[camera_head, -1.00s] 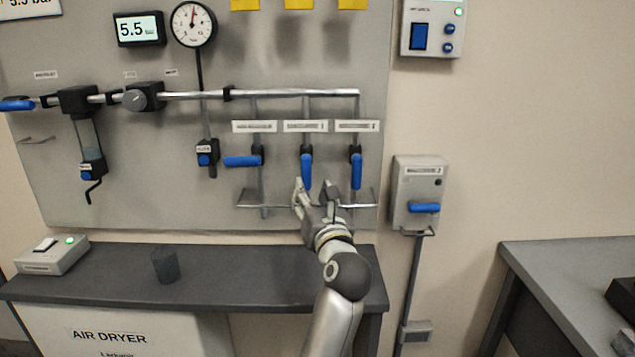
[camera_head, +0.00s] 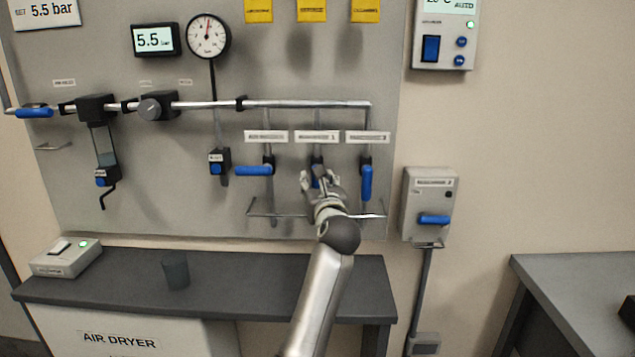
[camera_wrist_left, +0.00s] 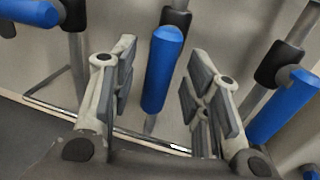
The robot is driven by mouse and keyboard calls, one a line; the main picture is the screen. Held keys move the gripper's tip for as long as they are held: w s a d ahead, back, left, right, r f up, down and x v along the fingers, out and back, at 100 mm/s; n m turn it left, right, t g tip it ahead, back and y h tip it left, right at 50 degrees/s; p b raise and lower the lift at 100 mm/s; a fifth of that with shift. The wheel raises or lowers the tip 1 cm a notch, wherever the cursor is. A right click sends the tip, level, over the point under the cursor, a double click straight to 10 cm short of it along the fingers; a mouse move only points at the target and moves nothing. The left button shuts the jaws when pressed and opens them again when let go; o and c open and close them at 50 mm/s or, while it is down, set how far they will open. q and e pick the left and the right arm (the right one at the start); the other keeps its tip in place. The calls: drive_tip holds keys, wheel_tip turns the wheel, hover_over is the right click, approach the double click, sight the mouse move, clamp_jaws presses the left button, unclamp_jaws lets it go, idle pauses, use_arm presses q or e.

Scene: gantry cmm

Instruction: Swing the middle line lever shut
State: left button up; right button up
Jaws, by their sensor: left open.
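The middle line lever (camera_head: 316,171) is a blue handle hanging straight down along its vertical pipe, partly hidden by my gripper in the head view. In the left wrist view the lever (camera_wrist_left: 162,70) stands between the two open fingers, with visible gaps on both sides. My left gripper (camera_head: 321,178) is open around the lever, its fingertips pointing up towards the panel. My right gripper is not in view.
The left line lever (camera_head: 254,171) lies horizontal, pointing left. The right line lever (camera_head: 367,184) hangs down close to my gripper. A thin metal rail (camera_head: 262,213) runs below the levers. A dark bench (camera_head: 225,289) with a grey cup (camera_head: 176,275) stands below.

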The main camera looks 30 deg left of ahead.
use_arm(q)
drive_tip(key=shift+w+a, duration=0.15)
drive_tip(key=shift+a, duration=0.05)
clamp_jaws()
